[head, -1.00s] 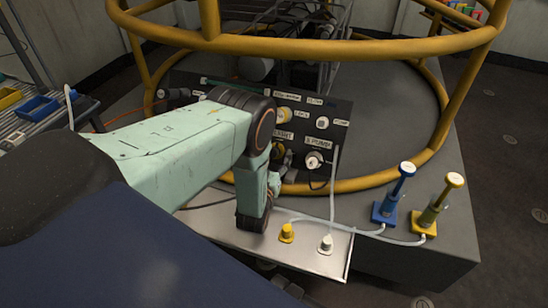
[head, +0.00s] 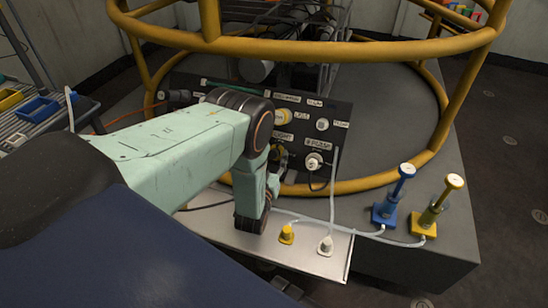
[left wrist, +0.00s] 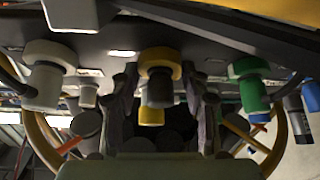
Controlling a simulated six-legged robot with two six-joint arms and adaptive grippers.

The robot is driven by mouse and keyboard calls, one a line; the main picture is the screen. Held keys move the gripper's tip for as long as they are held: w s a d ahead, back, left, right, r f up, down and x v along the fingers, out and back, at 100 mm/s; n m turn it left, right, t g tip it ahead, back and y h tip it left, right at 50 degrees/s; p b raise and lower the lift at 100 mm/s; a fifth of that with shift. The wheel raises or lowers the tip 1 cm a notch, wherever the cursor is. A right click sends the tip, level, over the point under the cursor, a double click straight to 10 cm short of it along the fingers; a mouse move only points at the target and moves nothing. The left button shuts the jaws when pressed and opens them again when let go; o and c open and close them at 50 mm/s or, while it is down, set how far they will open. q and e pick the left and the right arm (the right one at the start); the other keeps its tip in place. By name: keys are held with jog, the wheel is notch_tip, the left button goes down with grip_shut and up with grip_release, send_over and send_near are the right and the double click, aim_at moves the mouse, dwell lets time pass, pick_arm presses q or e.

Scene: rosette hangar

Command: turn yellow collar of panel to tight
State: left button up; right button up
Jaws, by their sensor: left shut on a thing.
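The dark panel (head: 338,113) stands tilted inside the yellow ring frame. In the left wrist view, the yellow collar (left wrist: 160,57) sits around a dark grey plug in the middle. My left gripper (left wrist: 162,100) has one finger on each side of it and is shut on it. In the head view, my left gripper (head: 281,160) is at the panel under the LIGHT label, and my arm and wrist hide most of the collar. How far the collar is turned cannot be told. My right gripper is not in view.
A white collar (left wrist: 49,57) and a green collar (left wrist: 249,67) flank the yellow one. A metal tray (head: 300,257) with a yellow and a white plug lies below. A blue (head: 391,200) and a yellow hand pump (head: 436,210) stand right, their hoses crossing the tray.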

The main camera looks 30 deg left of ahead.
pick_arm(q)
jog(key=m+h, duration=0.1)
jog(key=m, duration=0.1)
jog(key=m+h+p, duration=0.1)
jog(key=m, duration=0.1)
jog(key=m+h, duration=0.1)
jog(key=m, duration=0.1)
jog(key=shift+s+a+t+p, duration=0.1)
jog(key=shift+a+t+p, duration=0.2)
jog(key=shift+a+p, duration=0.1)
jog(key=m+h+p, duration=0.1)
jog(key=m+h, duration=0.1)
jog(key=m, duration=0.1)
jog(key=m+h+p, duration=0.1)
jog(key=m+h, duration=0.1)
jog(key=m, duration=0.1)
jog(key=shift+a+r, duration=0.2)
jog(key=m+g+h+p, duration=0.1)
jog(key=m, duration=0.1)
jog(key=m+g+h+p, duration=0.1)
jog(key=m, duration=0.2)
jog(key=shift+a+r+g+p, duration=0.15)
jog(key=shift+g+p, duration=0.15)
jog(key=shift+p, duration=0.1)
jog(key=shift+a+r+m+g+h+p, duration=0.1)
jog(key=shift+m+g+h+p, duration=0.35)
jog(key=shift+m, duration=0.75)
jog(key=shift+m+g+h+p, duration=0.25)
jog(key=shift+m+g+p, duration=0.4)
jog(key=shift+m, duration=0.55)
